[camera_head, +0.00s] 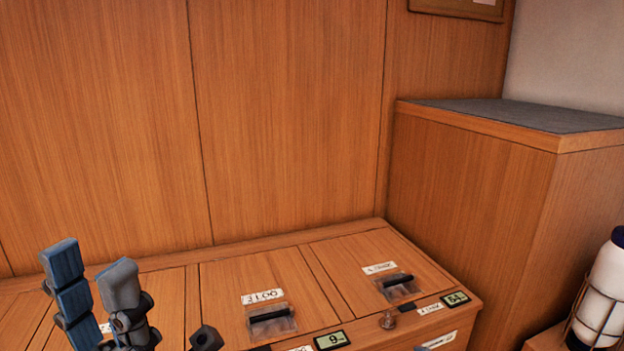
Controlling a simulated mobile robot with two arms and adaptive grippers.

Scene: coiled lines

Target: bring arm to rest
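My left gripper (91,268) shows at the bottom left of the head view, its fingers pointing up. One finger looks blue and the other grey, and they stand apart with nothing between them. The lower part of the gripper is cut off by the bottom edge. It shows in front of the left part of a wooden cabinet top (233,275); I cannot tell how far apart they are. My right gripper is not in view.
The cabinet top has lids with dark handles (269,313) and (397,281), paper labels and small digital displays (332,341). A tall wooden box (462,190) with a grey top stands at right. A white caged lamp (605,290) is at the far right. Wood panelling stands behind.

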